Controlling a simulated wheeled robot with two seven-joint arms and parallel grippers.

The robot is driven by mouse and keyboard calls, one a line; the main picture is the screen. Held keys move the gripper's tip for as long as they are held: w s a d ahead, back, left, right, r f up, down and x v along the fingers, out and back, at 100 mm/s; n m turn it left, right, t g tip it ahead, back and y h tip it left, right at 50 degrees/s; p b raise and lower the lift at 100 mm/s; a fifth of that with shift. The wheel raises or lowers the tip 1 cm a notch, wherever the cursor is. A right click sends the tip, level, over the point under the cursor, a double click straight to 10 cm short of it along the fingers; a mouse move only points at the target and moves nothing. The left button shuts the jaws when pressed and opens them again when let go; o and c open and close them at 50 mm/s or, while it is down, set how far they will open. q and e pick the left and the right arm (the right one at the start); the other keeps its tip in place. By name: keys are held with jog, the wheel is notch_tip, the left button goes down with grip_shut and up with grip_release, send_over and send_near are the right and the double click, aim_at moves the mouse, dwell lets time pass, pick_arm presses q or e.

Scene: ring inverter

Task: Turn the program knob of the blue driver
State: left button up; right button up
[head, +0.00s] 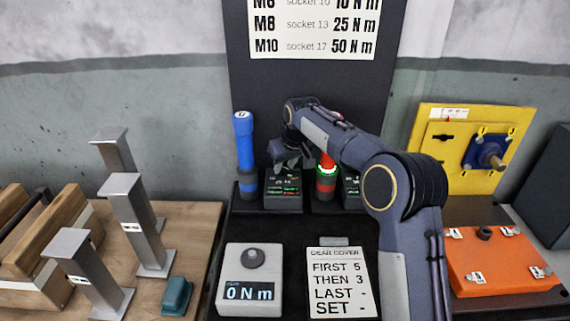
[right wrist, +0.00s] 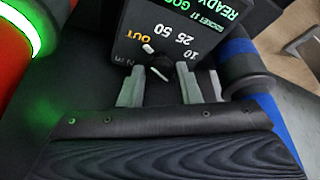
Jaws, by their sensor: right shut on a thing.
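The blue driver (head: 244,150) stands upright at the back of the black bench, and its blue body also shows at the right of the right wrist view (right wrist: 270,110). A dark control box (head: 283,198) stands beside it; its panel (right wrist: 185,25) shows upside down in the right wrist view, with READY and marks 10, 25, 50 and OUT. The small dark program knob (right wrist: 158,72) sits under these marks, with a white mark on it. My right gripper (right wrist: 160,88) is shut on the knob, one finger on each side. My left gripper is not in view.
A red driver (head: 326,183) with a lit green ring stands close right of the box. A torque display (head: 249,262) reads 0 N m, beside a note card (head: 340,285). Metal posts (head: 135,215) stand left; an orange cover (head: 500,265) lies right.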

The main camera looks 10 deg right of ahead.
jog(key=shift+m, duration=0.3)
jog(key=m+p, duration=0.1)
jog(key=m+h+p, duration=0.1)
jog(key=m, duration=0.1)
jog(key=shift+a+r, duration=0.15)
jog(key=shift+a, duration=0.05)
jog(key=shift+a+m+h+p, duration=0.15)
jog(key=shift+m+h+p, duration=0.8)
jog(key=shift+m, duration=1.35)
jog(key=o, duration=1)
jog(key=shift+c, duration=0.2)
jog(key=v, duration=0.7)
jog(key=shift+r, duration=0.3)
